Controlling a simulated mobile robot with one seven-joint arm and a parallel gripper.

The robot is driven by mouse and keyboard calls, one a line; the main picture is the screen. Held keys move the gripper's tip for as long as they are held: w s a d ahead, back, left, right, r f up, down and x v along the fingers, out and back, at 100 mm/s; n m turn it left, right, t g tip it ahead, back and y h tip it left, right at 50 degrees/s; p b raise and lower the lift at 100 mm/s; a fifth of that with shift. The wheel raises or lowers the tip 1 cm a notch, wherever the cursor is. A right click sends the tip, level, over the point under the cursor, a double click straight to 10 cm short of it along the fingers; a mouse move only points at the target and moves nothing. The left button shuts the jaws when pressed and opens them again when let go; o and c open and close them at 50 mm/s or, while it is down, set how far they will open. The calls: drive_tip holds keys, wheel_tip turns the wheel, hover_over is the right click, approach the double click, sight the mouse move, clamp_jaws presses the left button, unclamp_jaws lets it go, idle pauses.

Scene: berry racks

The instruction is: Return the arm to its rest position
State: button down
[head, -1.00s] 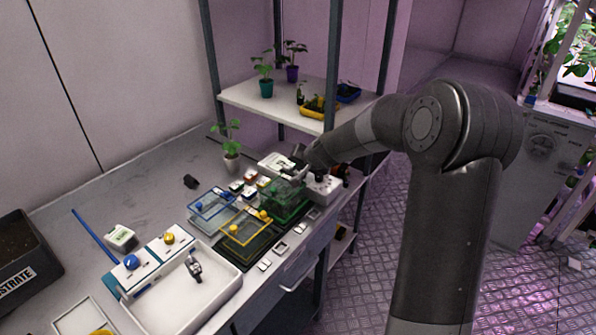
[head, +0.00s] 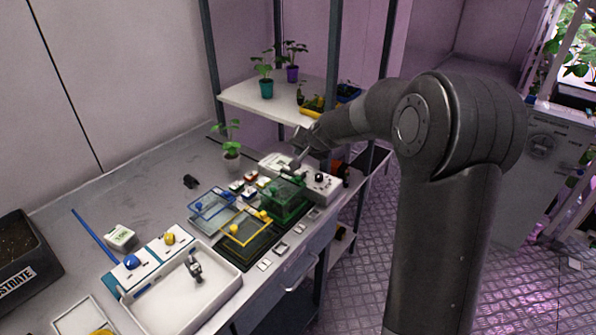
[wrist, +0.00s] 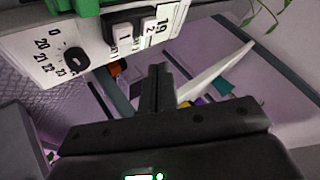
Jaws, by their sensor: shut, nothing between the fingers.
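My arm reaches from the right of the head view over the far right end of the bench. My gripper (head: 298,160) is above the white control box (head: 322,185) and beside the green-framed box (head: 285,196); it is small and partly hidden by my wrist there. In the wrist view my gripper (wrist: 160,70) shows its dark fingers together, with nothing between them. The control box with its dial and switches (wrist: 85,55) shows at the upper left of the wrist view, apart from the fingers.
A shelf post (head: 332,80) and a shelf (head: 270,104) with potted plants stand close behind my forearm. Blue and yellow framed boxes (head: 245,228) and a white sink (head: 190,290) lie along the bench. The floor (head: 540,275) on the right is clear.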

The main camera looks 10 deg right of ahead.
drive_tip(key=shift+r, duration=0.8)
drive_tip(key=s+a+r+n+g, duration=0.1)
drive_tip(key=s+r, duration=0.2)
drive_tip(key=s, duration=0.3)
drive_tip(key=s+r+n+h, duration=0.1)
drive_tip(key=s+r, duration=0.1)
drive_tip(key=s, duration=0.5)
drive_tip(key=s+a+r+n+g, duration=0.1)
drive_tip(key=s+r, duration=0.2)
drive_tip(key=s, duration=0.3)
drive_tip(key=s+d+n+h, duration=0.1)
drive_tip(key=s+d, duration=0.1)
drive_tip(key=s, duration=1)
drive_tip(key=s+d+f+g+h, duration=0.1)
drive_tip(key=s+d, duration=0.2)
drive_tip(key=s, duration=0.8)
drive_tip(key=shift+s+n, duration=0.4)
